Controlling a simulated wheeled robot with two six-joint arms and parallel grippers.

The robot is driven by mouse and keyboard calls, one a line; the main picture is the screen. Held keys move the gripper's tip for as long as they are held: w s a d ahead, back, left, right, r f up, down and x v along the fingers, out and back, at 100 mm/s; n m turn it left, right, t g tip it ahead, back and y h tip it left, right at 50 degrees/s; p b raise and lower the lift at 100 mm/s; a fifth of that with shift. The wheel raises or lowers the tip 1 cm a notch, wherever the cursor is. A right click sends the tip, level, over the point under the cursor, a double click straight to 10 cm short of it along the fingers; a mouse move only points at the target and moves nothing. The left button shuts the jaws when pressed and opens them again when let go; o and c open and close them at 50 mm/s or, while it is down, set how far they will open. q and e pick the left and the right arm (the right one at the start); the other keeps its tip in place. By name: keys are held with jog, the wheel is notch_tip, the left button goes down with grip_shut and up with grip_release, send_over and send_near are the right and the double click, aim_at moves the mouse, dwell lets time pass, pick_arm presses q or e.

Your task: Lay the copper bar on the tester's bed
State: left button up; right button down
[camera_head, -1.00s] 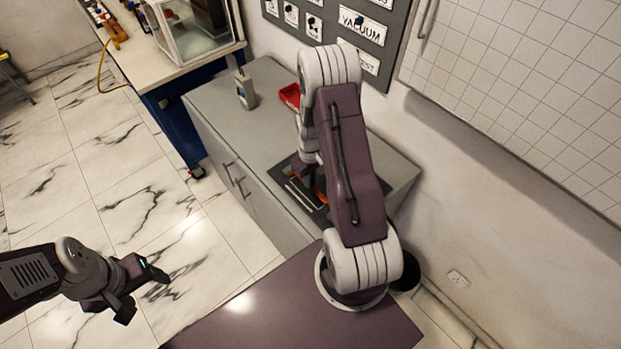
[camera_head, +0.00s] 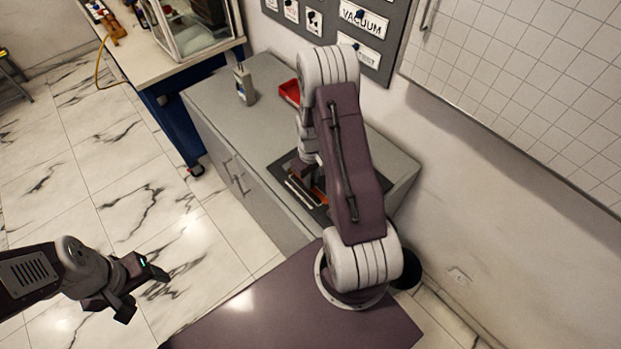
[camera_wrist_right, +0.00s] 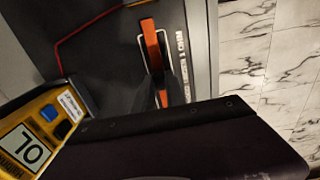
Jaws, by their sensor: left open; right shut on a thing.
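The copper bar (camera_wrist_right: 152,47) is a narrow orange strip, gripped near its lower end in the right wrist view. My right gripper (camera_wrist_right: 166,88) is shut on it over a dark plate (camera_wrist_right: 108,52). The bar lies over a white-outlined slot on this plate; I cannot tell if it touches. A yellow tester (camera_wrist_right: 38,132) with an "OL" display stands beside it. In the head view, my right arm partly hides the plate (camera_head: 318,214) and bar. My left gripper (camera_head: 146,289) is open and empty, over the floor at lower left.
The plate lies on a grey cabinet (camera_head: 222,118). A red bin (camera_head: 289,92) and a small grey device (camera_head: 244,84) stand farther back on it. A white-topped bench (camera_head: 150,68) with a clear case is behind. A red line (camera_wrist_right: 85,27) runs across the plate.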

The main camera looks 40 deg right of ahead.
jog(key=shift+f+b, duration=0.6)
jog(key=shift+f, duration=0.35)
jog(key=c, duration=1.3)
grip_release()
jog(key=o, duration=0.5)
jog(key=shift+r, duration=0.1)
